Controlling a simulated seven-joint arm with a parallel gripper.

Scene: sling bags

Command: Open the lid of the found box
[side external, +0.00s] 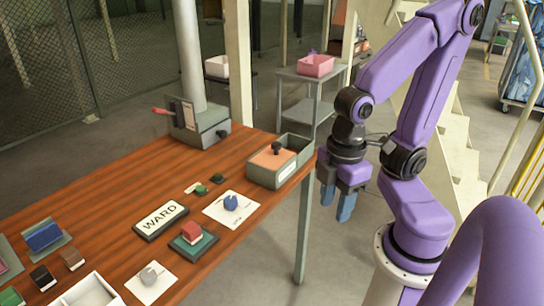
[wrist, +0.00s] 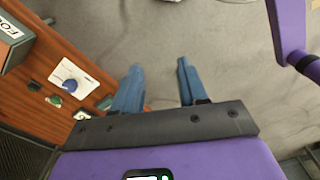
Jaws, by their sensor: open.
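The found box (side external: 283,173) is a grey-green box at the table's right end, with a white label on its front. Its label shows partly as "FO" in the wrist view, where the box (wrist: 12,57) is cut off at the left edge. An orange lid panel (side external: 264,160) with a dark knob (side external: 277,148) covers part of its top. My gripper (side external: 336,202) is open and empty, its blue fingers pointing down beyond the table edge, right of the box and apart from it. The wrist view shows floor between the spread fingers (wrist: 159,68).
A "WARD" plate (side external: 160,217), a white card with a blue knob (side external: 231,208) and several small blocks lie on the wooden table (side external: 120,185). A grey box with a red handle (side external: 200,125) stands at the back. Space around my gripper is clear.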

